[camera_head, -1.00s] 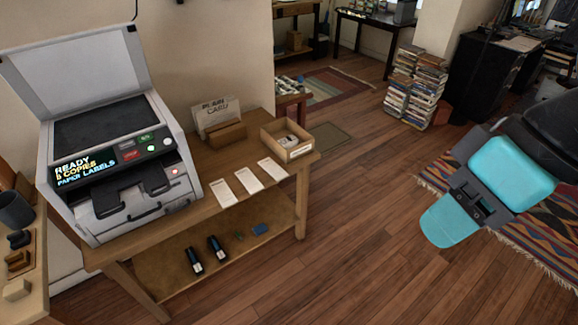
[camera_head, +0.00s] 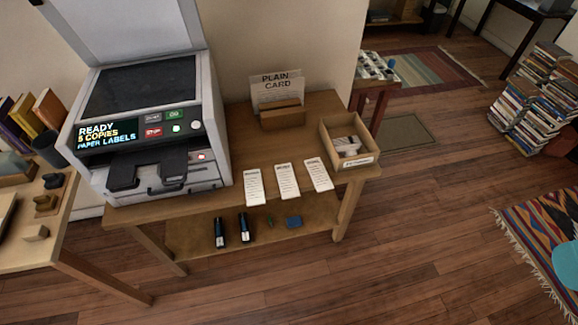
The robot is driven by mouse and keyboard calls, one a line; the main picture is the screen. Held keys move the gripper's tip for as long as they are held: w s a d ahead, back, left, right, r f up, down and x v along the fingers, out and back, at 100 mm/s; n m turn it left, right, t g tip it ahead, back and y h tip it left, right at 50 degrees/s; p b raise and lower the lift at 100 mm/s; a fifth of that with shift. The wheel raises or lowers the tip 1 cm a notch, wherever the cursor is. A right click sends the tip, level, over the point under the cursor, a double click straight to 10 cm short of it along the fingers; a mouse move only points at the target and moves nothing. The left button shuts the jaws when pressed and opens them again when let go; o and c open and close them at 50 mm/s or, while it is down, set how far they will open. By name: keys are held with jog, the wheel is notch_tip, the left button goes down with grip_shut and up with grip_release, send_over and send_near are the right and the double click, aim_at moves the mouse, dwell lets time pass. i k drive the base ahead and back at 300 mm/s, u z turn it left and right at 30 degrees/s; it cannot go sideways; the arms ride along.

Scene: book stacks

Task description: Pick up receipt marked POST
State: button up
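Three white receipts lie side by side along the front of the wooden table: a left receipt (camera_head: 255,187), a middle receipt (camera_head: 287,181) and a right receipt (camera_head: 318,174). Each has small dark print, too small to read, so I cannot tell which is marked POST.
A copier (camera_head: 150,110) with its lid raised stands left on the table (camera_head: 240,130). A PLAIN CARD holder (camera_head: 281,112) and an open wooden box (camera_head: 350,140) stand behind the receipts. Bottles (camera_head: 244,228) lie on the lower shelf. Open floor (camera_head: 400,235) lies right of the table.

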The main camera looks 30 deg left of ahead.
aim_at(287, 183)
jog(key=u, duration=0.7)
jog(key=i, duration=0.85)
jog(key=u, duration=0.85)
